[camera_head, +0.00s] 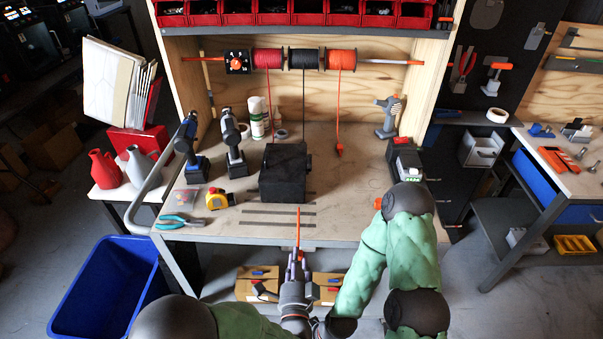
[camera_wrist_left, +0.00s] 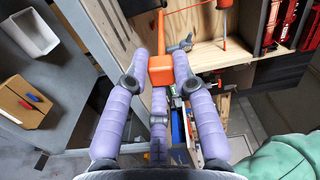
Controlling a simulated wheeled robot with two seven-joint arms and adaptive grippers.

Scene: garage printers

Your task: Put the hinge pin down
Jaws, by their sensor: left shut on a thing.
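The hinge pin (camera_wrist_left: 160,68) is orange, with a blocky head and a slim shaft. In the left wrist view its head sits between the purple fingers of my left gripper (camera_wrist_left: 163,80). The shaft points away from the fingers. In the head view the pin (camera_head: 298,228) shows as a thin orange line pointing up the picture from my left gripper (camera_head: 297,262), which is shut on it at the bench's front edge. The pin overlaps the bench top (camera_head: 340,222) in the picture; I cannot tell whether it touches. My right gripper is not visible.
A black box (camera_head: 285,172) stands mid-bench, with dark strips (camera_head: 275,213) before it. Pliers (camera_head: 180,222), a tape measure (camera_head: 218,199) and drills (camera_head: 232,145) stand left. A blue bin (camera_head: 100,295) is on the floor. My right arm covers the bench's right front.

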